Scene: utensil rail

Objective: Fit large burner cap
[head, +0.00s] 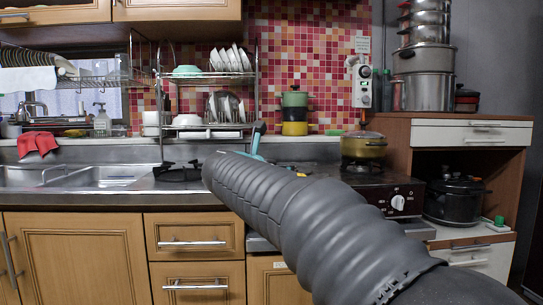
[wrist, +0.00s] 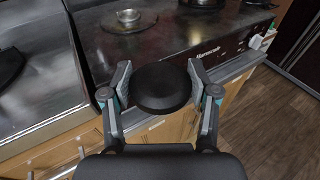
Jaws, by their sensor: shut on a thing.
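The large burner cap (wrist: 162,88) is a black, round disc in the wrist view. My gripper (wrist: 159,82) is shut on it, with one finger pad at each side of its rim. The cap is held in the air in front of the stove's front edge. The stove (wrist: 165,45) has a dark top, and a bare metal burner (wrist: 129,18) stands on it beyond the cap, apart from it. In the head view my arm hides the cap and most of the gripper; the stove (head: 375,180) shows partly behind the arm.
A yellow pot (head: 363,147) stands on the stove's back right. A black grate (head: 178,172) lies on the counter left of my arm, beside the sink (head: 105,177). A cabinet with pots (head: 455,200) stands at the right. Wooden drawers are below the counter.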

